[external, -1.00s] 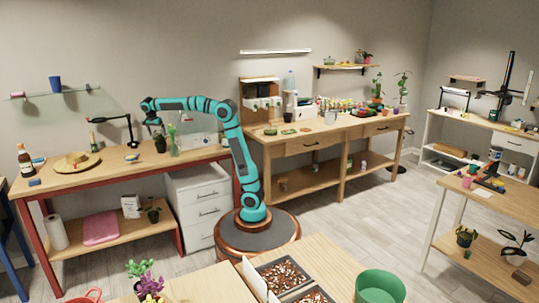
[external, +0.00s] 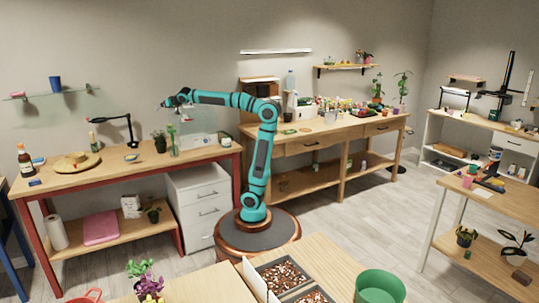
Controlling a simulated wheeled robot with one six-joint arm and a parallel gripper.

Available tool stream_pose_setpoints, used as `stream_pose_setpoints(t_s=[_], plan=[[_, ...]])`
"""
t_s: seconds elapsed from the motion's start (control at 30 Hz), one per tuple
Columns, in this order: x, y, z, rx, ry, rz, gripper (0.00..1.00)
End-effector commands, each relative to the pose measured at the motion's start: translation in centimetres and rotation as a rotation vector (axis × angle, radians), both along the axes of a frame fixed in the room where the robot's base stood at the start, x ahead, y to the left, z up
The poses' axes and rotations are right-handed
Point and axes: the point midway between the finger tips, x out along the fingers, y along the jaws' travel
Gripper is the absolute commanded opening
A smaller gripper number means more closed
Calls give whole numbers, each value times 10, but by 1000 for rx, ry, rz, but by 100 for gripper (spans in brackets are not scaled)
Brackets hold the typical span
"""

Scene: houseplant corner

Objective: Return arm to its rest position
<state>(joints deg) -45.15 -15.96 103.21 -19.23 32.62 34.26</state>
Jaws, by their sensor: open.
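My teal and black arm rises from its round base between the red-legged bench and the wooden workbench. Its upper part stands nearly upright and its forearm reaches left, almost level. My gripper (external: 168,104) is in the air above the red-legged bench, apart from the things on it. It is open, and I see nothing held in it, though it is small in this view. A small potted plant (external: 159,141) and a tall clear vase with a green stem (external: 173,141) stand on the bench below the gripper.
The wooden workbench (external: 350,129) behind my arm holds many small items. A glass wall shelf (external: 52,93) hangs at left.

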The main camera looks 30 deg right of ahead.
Motion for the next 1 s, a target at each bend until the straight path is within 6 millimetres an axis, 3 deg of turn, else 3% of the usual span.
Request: stream_pose_setpoints(t_s=[0.1,0.27,0.6,1.0], plan=[[-10,-43,18,11,-112,18,99],[-13,-112,15,14,-174,-38,99],[-39,-238,-8,7,-276,-192,99],[-100,-355,-51,-35,-409,-397,99]])
